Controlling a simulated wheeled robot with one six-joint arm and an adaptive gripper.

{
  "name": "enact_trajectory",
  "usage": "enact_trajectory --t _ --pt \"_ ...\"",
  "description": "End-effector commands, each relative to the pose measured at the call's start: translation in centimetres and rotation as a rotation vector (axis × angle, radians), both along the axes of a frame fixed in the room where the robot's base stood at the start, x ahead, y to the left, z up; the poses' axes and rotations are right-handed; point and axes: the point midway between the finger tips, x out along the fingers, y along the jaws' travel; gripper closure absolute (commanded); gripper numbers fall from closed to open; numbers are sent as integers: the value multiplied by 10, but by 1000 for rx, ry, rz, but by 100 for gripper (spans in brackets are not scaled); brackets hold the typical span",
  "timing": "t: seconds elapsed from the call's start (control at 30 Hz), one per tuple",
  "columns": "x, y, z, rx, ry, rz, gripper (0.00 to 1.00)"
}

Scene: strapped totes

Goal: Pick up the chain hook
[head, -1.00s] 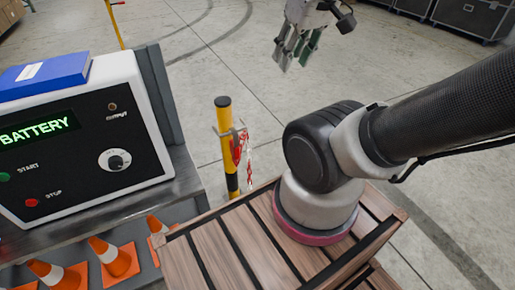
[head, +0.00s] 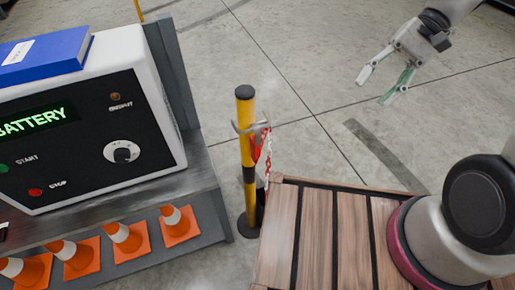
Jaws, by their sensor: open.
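The chain hook (head: 260,140) is red and hangs at the upper part of a yellow and black post (head: 246,160), just right of it, by a grey ring. A red and white chain (head: 266,162) hangs down beside it, partly hidden behind the wooden crate's corner. My gripper (head: 384,91) is at the upper right, above the floor, with its fingers spread and nothing between them. It is well to the right of the post and apart from the hook.
A battery unit (head: 165,112) with a blue book (head: 45,52) on top stands on a grey bench at left. Several orange cones (head: 122,236) stand on a lower shelf. The slatted wooden top (head: 318,235) lies at lower right. The floor between post and gripper is clear.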

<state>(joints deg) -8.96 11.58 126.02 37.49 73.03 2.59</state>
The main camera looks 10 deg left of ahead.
Motion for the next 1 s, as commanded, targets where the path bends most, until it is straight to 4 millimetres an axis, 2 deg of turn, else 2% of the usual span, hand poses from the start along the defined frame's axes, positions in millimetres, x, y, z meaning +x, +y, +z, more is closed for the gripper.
enact_trajectory --t 0.03,0.1,0.3,0.4,0.6,0.77,1.0 --pt "4 19 -17 31 92 -17 53" --pt "10 45 -37 78 209 -51 53" --pt "18 115 -105 189 529 -168 53" --pt "17 144 -142 233 668 -233 53" --pt "10 180 -201 286 856 -345 53" --pt "5 193 -222 304 917 -387 53" --pt "-10 215 -225 306 927 -393 53"
